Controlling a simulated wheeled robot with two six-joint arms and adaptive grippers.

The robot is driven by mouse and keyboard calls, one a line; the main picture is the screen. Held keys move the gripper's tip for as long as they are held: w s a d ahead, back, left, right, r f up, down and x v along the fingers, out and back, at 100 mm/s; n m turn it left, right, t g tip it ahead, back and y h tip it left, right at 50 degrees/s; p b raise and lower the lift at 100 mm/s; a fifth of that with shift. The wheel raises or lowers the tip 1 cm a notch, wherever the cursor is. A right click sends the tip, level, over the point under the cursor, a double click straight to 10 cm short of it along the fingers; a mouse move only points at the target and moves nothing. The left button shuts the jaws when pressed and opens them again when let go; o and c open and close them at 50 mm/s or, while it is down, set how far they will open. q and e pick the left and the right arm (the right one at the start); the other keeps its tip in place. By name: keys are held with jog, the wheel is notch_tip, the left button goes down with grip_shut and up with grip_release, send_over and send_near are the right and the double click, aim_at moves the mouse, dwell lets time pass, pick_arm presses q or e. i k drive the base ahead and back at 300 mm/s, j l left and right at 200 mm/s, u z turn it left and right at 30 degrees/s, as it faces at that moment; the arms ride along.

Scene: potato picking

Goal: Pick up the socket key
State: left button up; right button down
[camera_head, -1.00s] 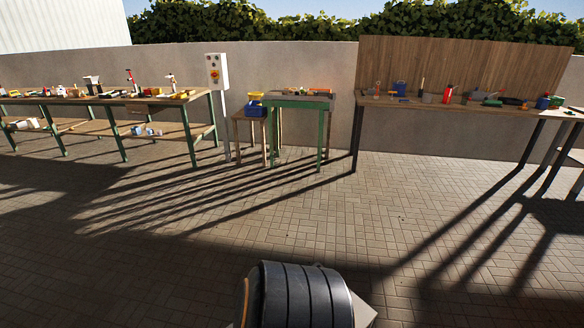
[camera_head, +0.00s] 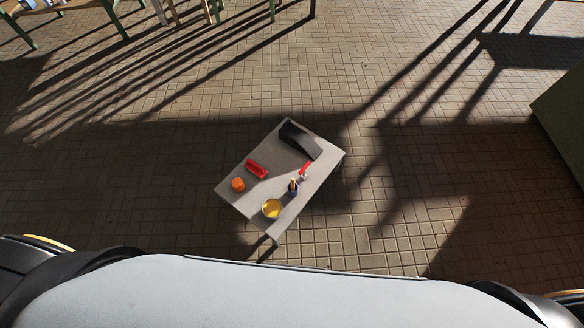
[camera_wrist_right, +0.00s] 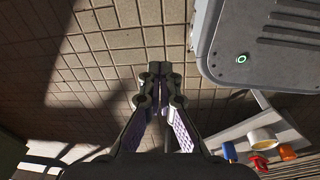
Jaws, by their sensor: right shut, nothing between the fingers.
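A small light-grey table (camera_head: 232,203) stands on the paving in the middle of the head view. On it lie a black angular object (camera_head: 300,140), a red block-like item (camera_head: 256,169), an orange round item (camera_head: 238,184), a yellow-filled round container (camera_head: 272,208), a small dark blue item with a light top (camera_head: 293,186) and a red-and-white piece (camera_head: 304,170). I cannot tell which, if any, is the socket key. My right gripper (camera_wrist_right: 155,70) is shut and empty in the right wrist view, over paving and apart from the table, whose edge (camera_wrist_right: 282,112) shows at lower right. My left gripper is out of view.
Workbench legs (camera_head: 112,20) stand at the top left of the head view. A dark greenish box-like body (camera_head: 565,115) is at the right edge. Paving around the small table is clear, crossed by long shadows.

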aim_at(304, 176)
jog(key=i+l+u, duration=0.15)
jog(key=l+u, duration=0.2)
jog(key=i+l+u, duration=0.15)
jog(key=l+u, duration=0.55)
jog(key=i+l+u, duration=0.1)
jog(key=l+u, duration=0.25)
